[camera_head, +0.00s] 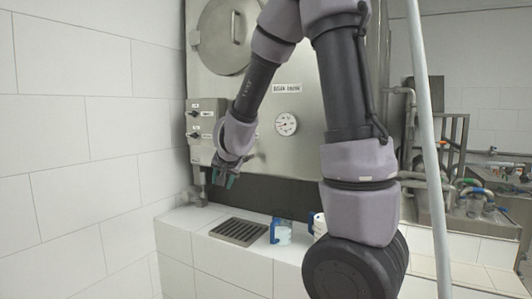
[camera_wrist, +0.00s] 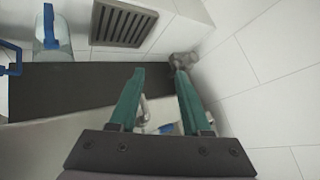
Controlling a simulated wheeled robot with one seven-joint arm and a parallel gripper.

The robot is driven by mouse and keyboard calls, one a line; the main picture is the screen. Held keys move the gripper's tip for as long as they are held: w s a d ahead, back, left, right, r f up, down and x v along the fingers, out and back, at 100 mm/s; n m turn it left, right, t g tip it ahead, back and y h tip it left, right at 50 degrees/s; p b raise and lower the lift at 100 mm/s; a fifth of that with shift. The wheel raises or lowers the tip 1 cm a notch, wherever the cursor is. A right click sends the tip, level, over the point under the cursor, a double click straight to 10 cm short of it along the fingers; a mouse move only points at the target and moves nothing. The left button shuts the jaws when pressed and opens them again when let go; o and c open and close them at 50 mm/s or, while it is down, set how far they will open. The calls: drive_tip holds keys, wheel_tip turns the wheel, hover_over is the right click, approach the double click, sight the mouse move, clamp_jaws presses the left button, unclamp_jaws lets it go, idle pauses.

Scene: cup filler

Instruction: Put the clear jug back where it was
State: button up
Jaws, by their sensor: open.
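The clear jug (camera_head: 282,234) with a blue handle stands on the white tiled counter, just right of the drain grate. It also shows at the top left of the wrist view (camera_wrist: 52,42). My gripper (camera_head: 223,179), with teal fingers, hangs above the back of the counter, up and left of the jug. In the wrist view my gripper (camera_wrist: 160,70) is open with nothing between its fingertips, apart from the jug.
A second, whitish jug (camera_head: 319,226) with a blue handle stands right of the clear one, partly hidden by my arm. The drain grate (camera_head: 240,231) is bare. A tap (camera_head: 199,188) sticks out at the left, near the wall. A steel machine (camera_head: 255,130) rises behind.

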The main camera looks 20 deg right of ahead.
drive_tip(key=s+r+n+y, duration=0.1)
drive_tip(key=s+r+y, duration=0.2)
drive_tip(key=s+r, duration=0.35)
drive_tip(key=s+d+r+g, duration=0.1)
drive_tip(key=s+d+r, duration=0.1)
drive_tip(key=s, duration=0.7)
drive_tip(key=s+d+r+n+g, duration=0.1)
drive_tip(key=s+r, duration=0.3)
drive_tip(key=s, duration=0.5)
drive_tip(key=shift+s+d+r+h, duration=0.35)
drive_tip(key=shift+s+d+h, duration=0.05)
drive_tip(key=shift+d, duration=0.2)
